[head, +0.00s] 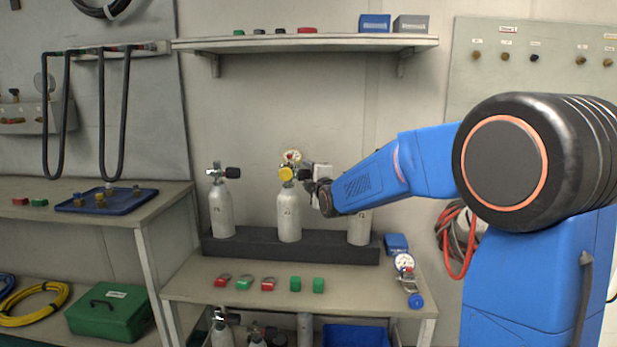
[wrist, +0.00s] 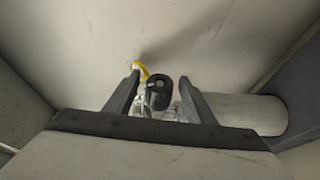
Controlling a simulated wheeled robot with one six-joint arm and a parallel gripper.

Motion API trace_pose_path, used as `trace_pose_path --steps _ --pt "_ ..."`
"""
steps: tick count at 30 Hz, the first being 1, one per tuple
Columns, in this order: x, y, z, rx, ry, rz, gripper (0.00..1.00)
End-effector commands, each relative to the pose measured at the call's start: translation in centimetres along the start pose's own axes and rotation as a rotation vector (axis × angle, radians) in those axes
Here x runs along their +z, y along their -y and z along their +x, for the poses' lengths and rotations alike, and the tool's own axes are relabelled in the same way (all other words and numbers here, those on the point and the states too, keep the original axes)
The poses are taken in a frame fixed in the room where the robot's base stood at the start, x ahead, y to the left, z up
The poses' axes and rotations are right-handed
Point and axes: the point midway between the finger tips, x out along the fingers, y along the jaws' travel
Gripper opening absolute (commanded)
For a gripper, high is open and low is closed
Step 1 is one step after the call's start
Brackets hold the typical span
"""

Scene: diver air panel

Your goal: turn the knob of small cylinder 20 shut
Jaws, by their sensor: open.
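Three pale grey cylinders stand upright in a dark rack (head: 230,246) on the bench in the head view: a left one (head: 221,210), a middle one (head: 289,215) and a right one (head: 358,228) whose top is hidden by my arm. I cannot read which is number 20. The middle cylinder carries a yellow fitting (head: 285,174) and a gauge (head: 292,156). My gripper (head: 311,185) is just right of its valve. In the wrist view a black knob (wrist: 158,94) sits between my open fingers (wrist: 159,78), with the cylinder body (wrist: 255,113) to the right. Contact is not clear.
The left cylinder has its own black knob (head: 232,173). A loose gauge (head: 404,263), red and green tags (head: 243,283) and green blocks (head: 318,285) lie on the bench. A shelf (head: 300,42) runs above.

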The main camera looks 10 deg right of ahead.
Motion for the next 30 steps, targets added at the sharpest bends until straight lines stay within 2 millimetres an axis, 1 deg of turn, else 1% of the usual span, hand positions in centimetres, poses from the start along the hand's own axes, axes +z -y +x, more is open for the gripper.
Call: trace_pose_path --steps 4,5,6,8,9,10,17,30 --pt "0.00 0.01 -0.01 0.000 0.000 0.000 0.50" --pt "0.00 0.01 -0.01 0.000 0.000 0.000 0.47" --pt "0.00 0.01 -0.02 0.000 0.000 0.000 0.38" --pt "0.00 0.01 -0.02 0.000 0.000 0.000 0.23" --pt "-0.01 0.02 -0.02 0.000 0.000 0.000 0.14" --pt "-0.01 0.02 -0.02 0.000 0.000 0.000 0.08" --pt "-0.01 -0.01 0.01 -0.020 0.000 0.008 0.08" --pt "-0.14 -0.01 0.02 -0.217 0.004 0.090 0.09"
